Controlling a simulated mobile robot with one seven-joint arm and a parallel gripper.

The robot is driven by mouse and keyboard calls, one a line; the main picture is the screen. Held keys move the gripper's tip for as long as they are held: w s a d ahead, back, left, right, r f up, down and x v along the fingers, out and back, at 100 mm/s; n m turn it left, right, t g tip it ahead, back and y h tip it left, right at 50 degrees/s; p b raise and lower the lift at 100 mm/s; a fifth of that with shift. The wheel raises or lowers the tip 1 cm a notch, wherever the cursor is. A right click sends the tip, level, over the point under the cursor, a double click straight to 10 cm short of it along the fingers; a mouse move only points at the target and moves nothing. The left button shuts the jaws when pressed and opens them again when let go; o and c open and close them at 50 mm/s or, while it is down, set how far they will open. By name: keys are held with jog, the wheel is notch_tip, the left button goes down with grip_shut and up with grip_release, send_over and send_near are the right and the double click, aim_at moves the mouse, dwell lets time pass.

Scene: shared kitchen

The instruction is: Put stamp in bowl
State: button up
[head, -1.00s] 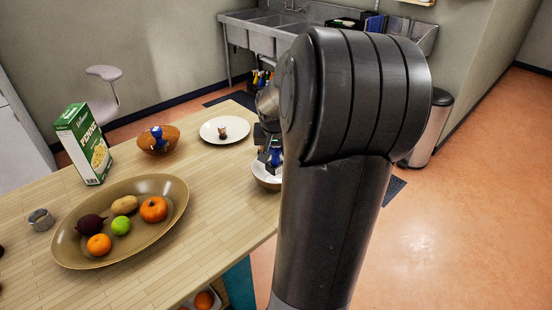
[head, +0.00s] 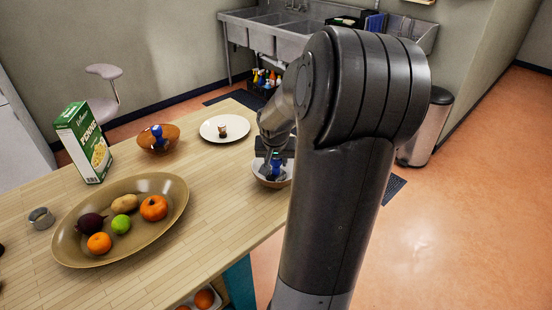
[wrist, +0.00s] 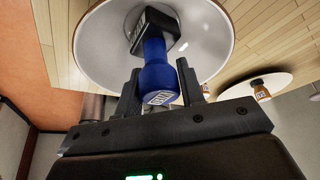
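The stamp (wrist: 161,82) has a blue knobbed handle and a black base. It is inside the bowl (wrist: 100,48), which is white inside with a brown rim. In the head view the stamp (head: 276,163) shows at the bowl (head: 264,180) near the table's right edge. My gripper (wrist: 160,75) has one finger on each side of the blue knob, close against it. I cannot tell whether the base rests on the bowl's inside. A second blue-handled stamp (head: 157,133) is at a brown bowl-like thing (head: 170,145) at the table's back.
A white plate (head: 212,136) with a small brown thing (head: 223,132) lies behind the bowl. A large tan dish (head: 75,247) of fruit and vegetables, a green box (head: 82,143) and a metal cup (head: 41,219) stand left. The table middle is clear.

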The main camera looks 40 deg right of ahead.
jog(key=o, duration=0.4)
jog(key=shift+r, duration=0.2)
jog(key=shift+d+r, duration=0.1)
jog(key=shift+r, duration=0.1)
jog(key=v, duration=1.2)
jog(key=shift+r, duration=0.15)
